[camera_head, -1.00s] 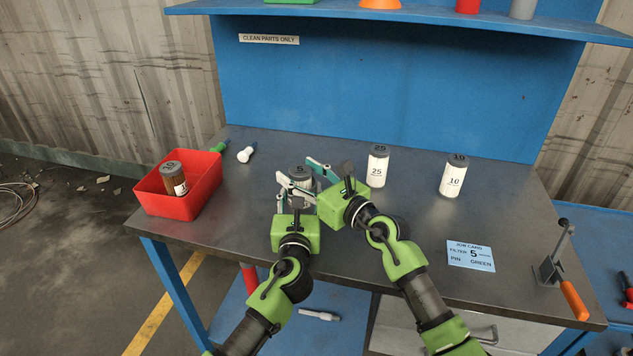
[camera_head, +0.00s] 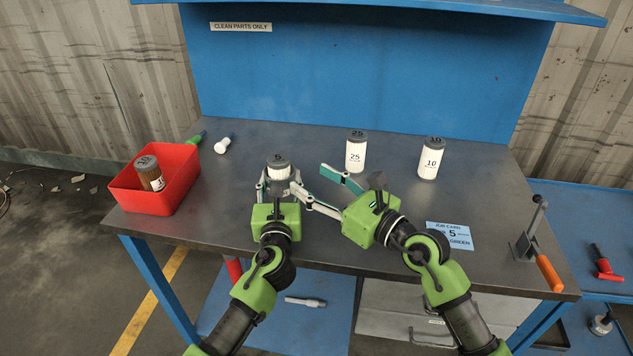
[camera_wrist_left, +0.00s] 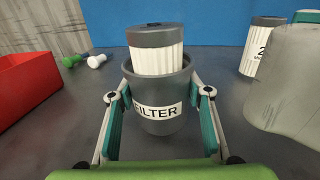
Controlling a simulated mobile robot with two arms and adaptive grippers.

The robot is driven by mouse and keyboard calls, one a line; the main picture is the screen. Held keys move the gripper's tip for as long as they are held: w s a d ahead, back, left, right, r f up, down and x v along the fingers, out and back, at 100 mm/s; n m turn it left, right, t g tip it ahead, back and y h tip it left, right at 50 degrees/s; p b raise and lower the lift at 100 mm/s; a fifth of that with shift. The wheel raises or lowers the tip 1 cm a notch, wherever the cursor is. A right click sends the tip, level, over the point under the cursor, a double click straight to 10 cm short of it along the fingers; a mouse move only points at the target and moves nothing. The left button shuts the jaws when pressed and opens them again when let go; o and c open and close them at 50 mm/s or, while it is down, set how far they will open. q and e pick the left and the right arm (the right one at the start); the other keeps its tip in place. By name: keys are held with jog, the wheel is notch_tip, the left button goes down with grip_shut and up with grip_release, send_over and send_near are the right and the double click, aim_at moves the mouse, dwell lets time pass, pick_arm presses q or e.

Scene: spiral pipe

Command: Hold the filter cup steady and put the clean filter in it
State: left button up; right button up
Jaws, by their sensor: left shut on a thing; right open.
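The grey filter cup (camera_wrist_left: 158,92), labelled FILTER, stands upright on the bench. My left gripper (camera_head: 279,190) is shut on it, one finger on each side in the left wrist view. The clean filter (camera_head: 278,171), white and pleated with a dark cap marked 5, sits in the cup's mouth. Its upper part stands above the rim in the left wrist view (camera_wrist_left: 157,55); its lower end is hidden inside the cup. My right gripper (camera_head: 312,181) is open and empty just right of the cup, with its fingers apart.
White filters marked 25 (camera_head: 356,152) and 10 (camera_head: 430,158) stand behind and to the right. A red bin (camera_head: 180,190) holding a brown filter (camera_head: 149,174) is at left. Green (camera_head: 196,138) and white (camera_head: 223,145) pins lie behind. A job card (camera_head: 449,236) and an orange-handled lever (camera_head: 548,272) are at right.

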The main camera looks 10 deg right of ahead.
pick_arm(q)
jog(key=o, duration=1.4)
